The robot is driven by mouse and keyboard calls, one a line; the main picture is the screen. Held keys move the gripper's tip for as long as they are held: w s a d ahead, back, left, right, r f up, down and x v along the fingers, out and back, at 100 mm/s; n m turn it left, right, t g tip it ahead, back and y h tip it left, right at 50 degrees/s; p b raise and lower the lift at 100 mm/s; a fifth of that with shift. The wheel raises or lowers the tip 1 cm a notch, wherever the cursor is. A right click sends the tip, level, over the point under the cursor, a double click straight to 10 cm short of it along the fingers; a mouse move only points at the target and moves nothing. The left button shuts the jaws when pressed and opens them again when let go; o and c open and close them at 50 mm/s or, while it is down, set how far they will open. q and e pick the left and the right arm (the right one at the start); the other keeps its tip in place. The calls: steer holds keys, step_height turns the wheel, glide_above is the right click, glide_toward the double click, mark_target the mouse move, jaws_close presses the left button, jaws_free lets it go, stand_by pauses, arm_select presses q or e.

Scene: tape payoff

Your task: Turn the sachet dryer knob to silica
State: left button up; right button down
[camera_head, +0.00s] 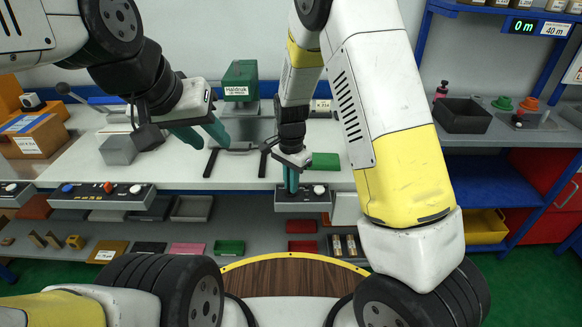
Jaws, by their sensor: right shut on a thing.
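A dark control panel (302,204) sits at the front edge of the white bench. It has a white round button on its right part. My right gripper (291,183) points down at the left part of this panel. Its teal fingers are close together and shut on the knob there, which they hide. The knob's setting and any silica label cannot be read. My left gripper (202,137) is above the bench to the left, with its teal fingers apart and nothing seen between them.
A green machine (240,80) stands at the back of the white bench (240,172). Another panel (102,195) with coloured buttons is at the front left. A grey block (118,149) sits nearby. Trays fill the shelf below. A black bin (462,115) is at the right.

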steer(key=shift+m, duration=0.4)
steer(key=c, duration=1.5)
jaws_free()
steer(key=shift+r, duration=3.95)
steer(key=s+d+r+n+t+y, duration=0.1)
steer(key=s+d+r+n+t, duration=0.2)
steer(key=s+r, duration=0.7)
steer(key=s+d+r+n+t+y, duration=0.1)
steer(key=s+d+r+n+t, duration=0.2)
steer(key=s+d+r+n, duration=0.3)
steer(key=s+d+r, duration=0.4)
steer(key=d, duration=0.1)
steer(key=shift+r+n, duration=0.4)
